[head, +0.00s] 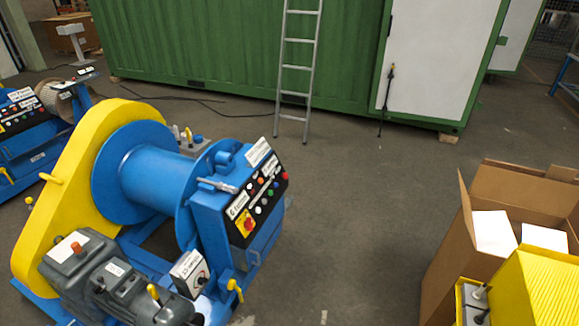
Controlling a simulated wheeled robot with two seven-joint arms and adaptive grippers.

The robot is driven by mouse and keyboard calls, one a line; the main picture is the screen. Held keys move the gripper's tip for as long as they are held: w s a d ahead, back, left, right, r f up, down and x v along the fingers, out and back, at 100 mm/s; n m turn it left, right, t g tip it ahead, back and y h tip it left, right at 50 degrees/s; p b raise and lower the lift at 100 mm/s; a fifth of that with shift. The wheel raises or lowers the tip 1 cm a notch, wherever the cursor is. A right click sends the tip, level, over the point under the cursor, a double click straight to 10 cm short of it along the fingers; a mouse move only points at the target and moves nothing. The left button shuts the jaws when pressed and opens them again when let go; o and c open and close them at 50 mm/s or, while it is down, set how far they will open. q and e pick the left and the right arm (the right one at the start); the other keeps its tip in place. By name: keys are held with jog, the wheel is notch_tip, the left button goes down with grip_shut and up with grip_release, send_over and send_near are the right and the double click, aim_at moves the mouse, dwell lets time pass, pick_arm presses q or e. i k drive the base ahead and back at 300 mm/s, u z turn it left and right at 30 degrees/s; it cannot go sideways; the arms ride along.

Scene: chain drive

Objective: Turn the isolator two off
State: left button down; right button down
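A blue winch (150,185) with a large drum and a yellow chain guard (55,205) stands at the left of the head view. A small grey-white box (187,268) with a black rotary knob (200,281) sits low at its front, beside the grey motor (120,290). It looks like an isolator switch, but its label is too small to read, so I cannot tell its number or knob setting. A black control panel (262,195) on the winch's right end carries several coloured buttons and a red knob on yellow (247,224). Neither gripper is in view.
A second similar blue machine (30,125) stands at the far left. An open cardboard box (510,215) with white contents and a yellow ribbed object (530,285) occupy the lower right. A ladder (298,70) leans on a green container (210,45). The middle floor is clear.

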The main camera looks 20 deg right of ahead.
aim_at(248, 223)
jog(key=z, duration=0.75)
jog(key=i, duration=1.15)
jog(key=u, duration=0.3)
